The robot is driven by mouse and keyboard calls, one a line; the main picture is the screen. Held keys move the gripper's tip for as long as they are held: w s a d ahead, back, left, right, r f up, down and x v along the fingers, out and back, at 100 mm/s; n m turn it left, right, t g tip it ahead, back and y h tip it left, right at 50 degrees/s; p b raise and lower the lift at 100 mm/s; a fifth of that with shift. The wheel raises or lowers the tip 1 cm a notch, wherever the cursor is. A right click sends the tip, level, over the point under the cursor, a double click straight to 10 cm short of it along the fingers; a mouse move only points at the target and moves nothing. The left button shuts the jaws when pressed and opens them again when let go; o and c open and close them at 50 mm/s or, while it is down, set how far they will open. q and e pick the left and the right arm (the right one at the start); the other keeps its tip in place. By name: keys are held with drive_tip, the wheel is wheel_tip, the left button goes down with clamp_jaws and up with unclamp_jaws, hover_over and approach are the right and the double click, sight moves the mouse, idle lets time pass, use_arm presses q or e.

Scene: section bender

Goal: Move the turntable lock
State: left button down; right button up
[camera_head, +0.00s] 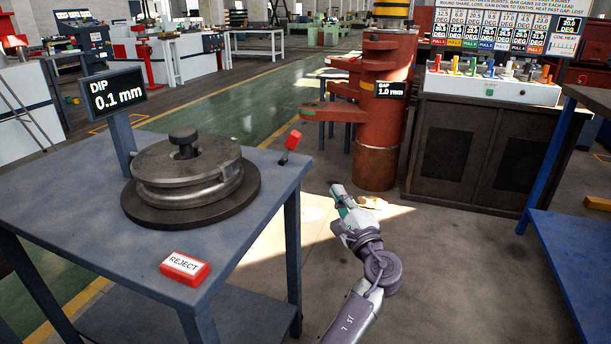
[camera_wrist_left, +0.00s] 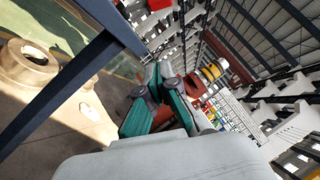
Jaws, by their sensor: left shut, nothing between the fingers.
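A round dark metal turntable (camera_head: 192,200) with a bent ring and a central knob sits on the blue table (camera_head: 245,210). A short lever with a red handle (camera_head: 291,142) stands at the table's back right corner; it looks like the turntable lock, but no label shows. My left gripper (camera_head: 341,192) is to the right of the table and of the lever, apart from both, over the floor. Its fingers are shut and empty. They also show in the wrist view (camera_wrist_left: 165,78). My right gripper is not in view.
A red REJECT button (camera_head: 185,268) lies on the table's front, and a DIP display (camera_head: 116,94) stands at its back left. A red column machine (camera_head: 384,100) and a cabinet with coloured levers (camera_head: 490,80) stand behind. The floor right of the table is largely clear.

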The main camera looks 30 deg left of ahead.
sight(289, 148)
use_arm(q)
drive_tip(key=shift+s+a+r+n+g+y, duration=0.15)
drive_tip(key=shift+s+r+n+y, duration=0.15)
drive_tip(key=shift+r, duration=0.25)
drive_tip(key=shift+s+r+n+g+y, duration=0.1)
drive_tip(key=shift+s+r+g+y, duration=0.05)
drive_tip(key=shift+r+y, duration=0.3)
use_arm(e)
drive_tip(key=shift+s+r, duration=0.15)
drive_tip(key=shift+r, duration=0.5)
use_arm(q)
drive_tip(key=s+a+x, duration=0.1)
drive_tip(key=s+x, duration=0.1)
drive_tip(key=x, duration=1.1)
drive_tip(key=shift+r+b, duration=0.3)
drive_tip(key=shift+b, duration=0.1)
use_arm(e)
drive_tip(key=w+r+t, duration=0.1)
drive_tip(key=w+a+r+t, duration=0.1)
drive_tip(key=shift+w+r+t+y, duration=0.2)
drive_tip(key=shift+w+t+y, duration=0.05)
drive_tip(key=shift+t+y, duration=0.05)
use_arm(q)
drive_tip(key=shift+s, duration=0.1)
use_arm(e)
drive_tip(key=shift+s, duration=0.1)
